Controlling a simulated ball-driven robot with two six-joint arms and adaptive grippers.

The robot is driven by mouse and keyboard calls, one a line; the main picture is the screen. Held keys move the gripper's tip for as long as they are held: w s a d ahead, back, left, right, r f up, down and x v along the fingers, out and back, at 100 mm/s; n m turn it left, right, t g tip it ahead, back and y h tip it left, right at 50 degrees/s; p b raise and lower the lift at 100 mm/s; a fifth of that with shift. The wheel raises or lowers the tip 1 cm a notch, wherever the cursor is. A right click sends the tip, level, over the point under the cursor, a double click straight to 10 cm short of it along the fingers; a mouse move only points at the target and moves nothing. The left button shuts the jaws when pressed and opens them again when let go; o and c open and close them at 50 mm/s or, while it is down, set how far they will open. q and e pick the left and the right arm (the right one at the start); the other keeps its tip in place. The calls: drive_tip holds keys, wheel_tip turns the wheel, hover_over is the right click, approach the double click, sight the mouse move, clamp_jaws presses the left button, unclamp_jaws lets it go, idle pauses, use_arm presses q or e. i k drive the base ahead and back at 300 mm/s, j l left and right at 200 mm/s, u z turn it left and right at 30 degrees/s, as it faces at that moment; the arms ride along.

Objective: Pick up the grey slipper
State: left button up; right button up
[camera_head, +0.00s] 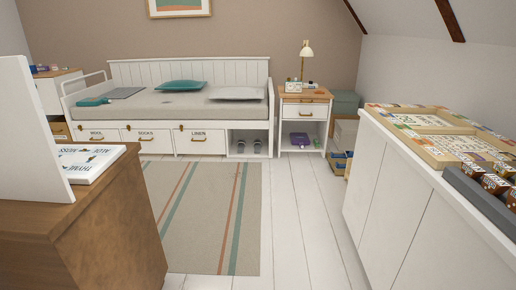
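A pair of small grey slippers stands in the open compartment at the right end of the daybed's base. The left one (241,147) and the right one (257,146) sit side by side, apart, on the compartment floor (249,155). They are far off and small, so I cannot tell their details. Neither of my grippers shows in the head view.
The daybed (185,105) stands at the back wall, with a nightstand (303,110) to its right. A striped rug (207,215) and bare white floorboards (300,220) lie in front. A brown desk (110,230) stands left, a white cabinet (400,190) right.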

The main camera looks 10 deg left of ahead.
sight(257, 144)
drive_tip(key=i+j+u, duration=0.2)
drive_tip(key=i, duration=0.4)
drive_tip(key=i+u, duration=0.2)
drive_tip(key=i, duration=2.3)
drive_tip(key=l, duration=0.1)
